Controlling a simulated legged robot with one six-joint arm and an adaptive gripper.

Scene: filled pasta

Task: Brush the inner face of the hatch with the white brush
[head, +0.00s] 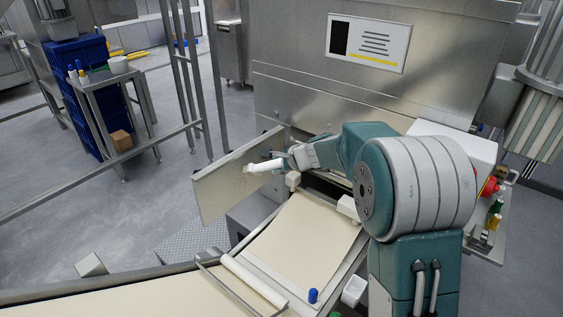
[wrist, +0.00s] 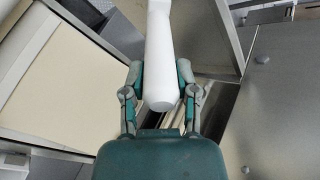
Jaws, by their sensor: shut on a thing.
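The hatch (head: 222,187) stands open to the left of the machine, a flat panel turned toward me. My gripper (head: 284,162) is shut on the white brush (head: 262,166), held by its handle. The brush points left, and its far end is at the hatch's inner face. I cannot tell whether its bristles touch the face. In the wrist view the brush's white handle (wrist: 160,62) sits between the two fingers of my gripper (wrist: 162,85). The brush head is out of that view.
A conveyor with a pale sheet (head: 305,240) lies below my arm. A blue-capped item (head: 313,296) stands at its edge. The steel machine body (head: 290,85) rises behind. Coloured bottles (head: 493,220) stand on a shelf at right. A side table (head: 98,82) and blue crates (head: 72,55) are far left.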

